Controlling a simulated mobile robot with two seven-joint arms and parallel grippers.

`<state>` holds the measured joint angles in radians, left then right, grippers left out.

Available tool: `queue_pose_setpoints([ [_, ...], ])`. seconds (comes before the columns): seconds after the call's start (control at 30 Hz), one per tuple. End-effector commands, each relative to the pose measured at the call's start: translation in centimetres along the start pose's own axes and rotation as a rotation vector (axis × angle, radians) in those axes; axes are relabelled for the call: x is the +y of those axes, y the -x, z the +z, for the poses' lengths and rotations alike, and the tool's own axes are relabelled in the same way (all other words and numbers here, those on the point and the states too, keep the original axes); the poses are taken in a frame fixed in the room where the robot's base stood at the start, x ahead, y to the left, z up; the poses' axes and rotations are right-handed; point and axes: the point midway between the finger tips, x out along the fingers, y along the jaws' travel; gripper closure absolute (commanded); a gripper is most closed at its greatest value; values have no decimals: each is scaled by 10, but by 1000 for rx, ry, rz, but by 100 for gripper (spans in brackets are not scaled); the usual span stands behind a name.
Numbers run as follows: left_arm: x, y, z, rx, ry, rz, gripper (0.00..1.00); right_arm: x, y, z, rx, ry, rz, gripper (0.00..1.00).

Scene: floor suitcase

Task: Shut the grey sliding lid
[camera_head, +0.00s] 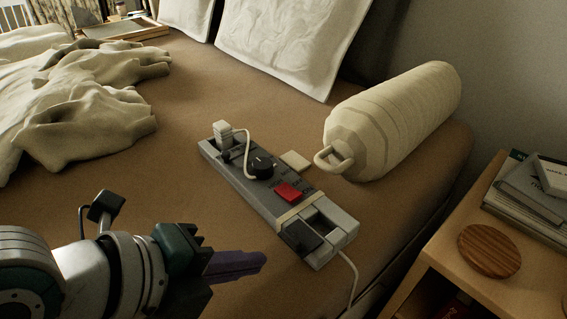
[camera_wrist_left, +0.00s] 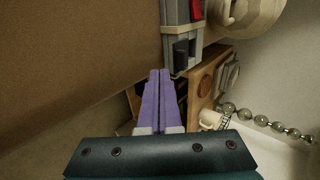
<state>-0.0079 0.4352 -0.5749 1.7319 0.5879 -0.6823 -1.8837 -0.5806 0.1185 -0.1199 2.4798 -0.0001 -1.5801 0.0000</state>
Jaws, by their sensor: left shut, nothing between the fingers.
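A long grey panel box (camera_head: 240,185) lies on the brown bed cover. At its near end is a dark grey sliding piece (camera_head: 302,237), which looks like the lid, beside a dark opening (camera_head: 322,222). The lid sits at the left side of the opening and leaves part of it uncovered. In the left wrist view the box (camera_wrist_left: 196,50) and the dark lid (camera_wrist_left: 181,50) show at the top. My left gripper (camera_head: 262,259) has purple fingers, shut and empty, just left of the lid and apart from it. Its fingers also show together in the left wrist view (camera_wrist_left: 159,74). My right gripper is out of view.
The box carries a red switch (camera_head: 289,192), a black knob (camera_head: 261,165), a plug (camera_head: 223,134) and a pale cord. A cream bolster (camera_head: 395,115) lies behind it. A wooden nightstand (camera_head: 455,262) with a round wooden disc (camera_head: 489,250) stands at right.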

Motion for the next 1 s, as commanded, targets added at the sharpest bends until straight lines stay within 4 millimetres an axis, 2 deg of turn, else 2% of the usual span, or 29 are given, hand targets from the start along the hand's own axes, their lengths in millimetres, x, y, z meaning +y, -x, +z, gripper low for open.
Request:
queue_pose_setpoints([
  [0.03, -7, -8, 0, -1, 2, -5, 100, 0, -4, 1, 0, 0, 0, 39],
  [0.23, -22, -24, 0, -1, 1, -1, 100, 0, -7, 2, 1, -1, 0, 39],
  [0.73, -28, -30, 1, -1, 0, 0, 100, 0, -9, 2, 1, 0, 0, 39],
  [1.0, -55, -62, 1, -1, -1, -2, 100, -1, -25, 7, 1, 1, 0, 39],
])
